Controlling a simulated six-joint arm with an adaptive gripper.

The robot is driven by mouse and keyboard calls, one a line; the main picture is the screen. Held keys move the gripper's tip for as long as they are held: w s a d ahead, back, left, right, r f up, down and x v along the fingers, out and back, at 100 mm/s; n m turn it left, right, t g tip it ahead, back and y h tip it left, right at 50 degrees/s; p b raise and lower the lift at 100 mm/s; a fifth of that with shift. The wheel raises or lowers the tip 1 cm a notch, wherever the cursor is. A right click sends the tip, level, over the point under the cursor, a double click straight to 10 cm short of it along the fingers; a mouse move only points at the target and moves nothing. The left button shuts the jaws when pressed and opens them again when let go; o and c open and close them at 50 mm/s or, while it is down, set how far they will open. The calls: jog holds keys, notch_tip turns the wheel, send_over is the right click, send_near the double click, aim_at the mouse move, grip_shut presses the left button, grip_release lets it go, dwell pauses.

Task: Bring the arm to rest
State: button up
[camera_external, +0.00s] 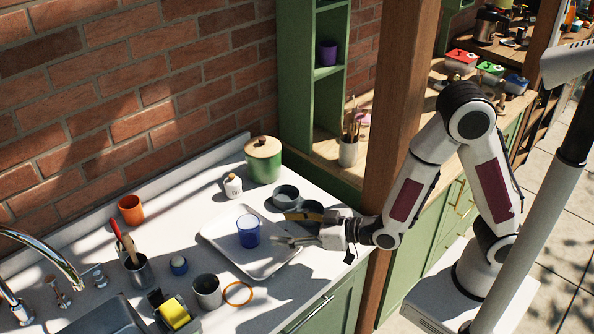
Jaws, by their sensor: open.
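My arm reaches left from its base at the right over the white counter. My gripper (284,228) is open and empty, its fingers pointing left above the right part of a white tray (272,262). A blue cup (248,230) stands upright on the tray, just left of the fingertips and apart from them as far as this view shows. A dark bowl partly shows behind the gripper.
A dark bowl (285,195), a green canister (263,160) and a white jar (233,185) stand behind the tray. A wooden post (397,110) rises close to my forearm.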

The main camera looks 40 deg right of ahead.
jog(key=shift+d+r, duration=0.1)
jog(key=s+d+r+m+g+h, duration=0.1)
jog(key=s+d+r+g, duration=0.15)
jog(key=d, duration=0.45)
jog(key=s+d+r+g+h, duration=0.1)
jog(key=s+d+r+g, duration=0.1)
jog(key=d+r, duration=0.3)
jog(key=s+d+r+m+g+h, duration=0.3)
jog(key=s+d+m+h, duration=0.1)
jog(key=s+d, duration=1.2)
jog(key=d, duration=0.3)
jog(key=shift+s+d, duration=0.25)
jog(key=shift+s, duration=0.15)
